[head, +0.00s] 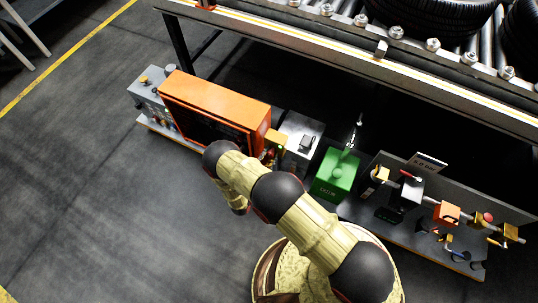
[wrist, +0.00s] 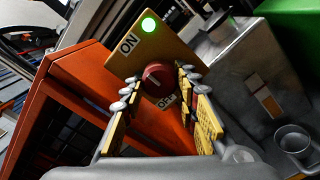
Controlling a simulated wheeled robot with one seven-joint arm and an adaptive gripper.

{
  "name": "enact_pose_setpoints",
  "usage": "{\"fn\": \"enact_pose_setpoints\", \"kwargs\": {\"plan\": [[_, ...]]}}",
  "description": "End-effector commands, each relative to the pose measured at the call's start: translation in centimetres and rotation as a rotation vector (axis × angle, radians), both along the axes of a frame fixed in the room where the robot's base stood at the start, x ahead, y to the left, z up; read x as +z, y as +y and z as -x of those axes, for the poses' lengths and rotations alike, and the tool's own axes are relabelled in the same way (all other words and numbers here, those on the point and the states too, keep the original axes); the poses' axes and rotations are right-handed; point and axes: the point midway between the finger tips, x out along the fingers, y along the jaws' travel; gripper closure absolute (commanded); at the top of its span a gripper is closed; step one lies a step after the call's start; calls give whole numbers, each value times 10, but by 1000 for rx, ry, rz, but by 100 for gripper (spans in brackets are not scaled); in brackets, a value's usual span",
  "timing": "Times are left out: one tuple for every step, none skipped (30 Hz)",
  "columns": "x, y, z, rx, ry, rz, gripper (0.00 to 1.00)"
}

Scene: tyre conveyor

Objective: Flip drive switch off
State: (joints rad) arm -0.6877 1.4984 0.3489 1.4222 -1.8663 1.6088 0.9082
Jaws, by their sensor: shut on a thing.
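The drive switch is a red rotary knob (wrist: 157,74) on a yellow plate (wrist: 175,45) in the wrist view. The plate carries an "ON" label (wrist: 129,43) at the upper left and an "OFF" label (wrist: 167,101) below the knob. A green lamp (wrist: 148,24) at the plate's top is lit. My gripper (wrist: 158,77) has its fingers on both sides of the knob and is shut on it. The knob's exact pointing direction is hard to tell. In the head view my arm hides most of the gripper and switch.
An orange cabinet (head: 215,101) stands left of the switch, with a grey control box (head: 149,91) beyond. A green box (head: 337,174) and a panel of valves and handles (head: 440,207) stand to the right. The roller conveyor (head: 400,70) with tyres runs behind. The floor at left is clear.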

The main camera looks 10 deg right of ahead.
Motion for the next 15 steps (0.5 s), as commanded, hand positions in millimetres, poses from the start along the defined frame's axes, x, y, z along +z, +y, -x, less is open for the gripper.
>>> {"fn": "enact_pose_setpoints", "kwargs": {"plan": [[0, 0, 0, -1, 1, 0, 84], [0, 0, 0, -1, 1, 0, 86], [-1, 0, 0, -1, 1, 0, 88], [-1, 0, 0, -1, 1, 0, 90], [-1, 0, 0, 0, 2, 0, 91], [-1, 0, 1, 0, 2, 0, 94], [-1, 0, 1, 0, 2, 0, 95], [-1, 0, 1, 0, 2, 0, 95], [-1, 0, 1, 0, 2, 1, 95], [-1, -1, 1, 0, 3, 2, 95], [-1, 0, 1, 0, 4, 3, 95], [-1, 0, 1, 0, 7, 8, 95], [-1, 0, 1, 0, 9, 11, 95], [-1, 0, 0, 0, 12, 16, 95], [-1, 0, 0, 0, 17, 23, 95]]}}
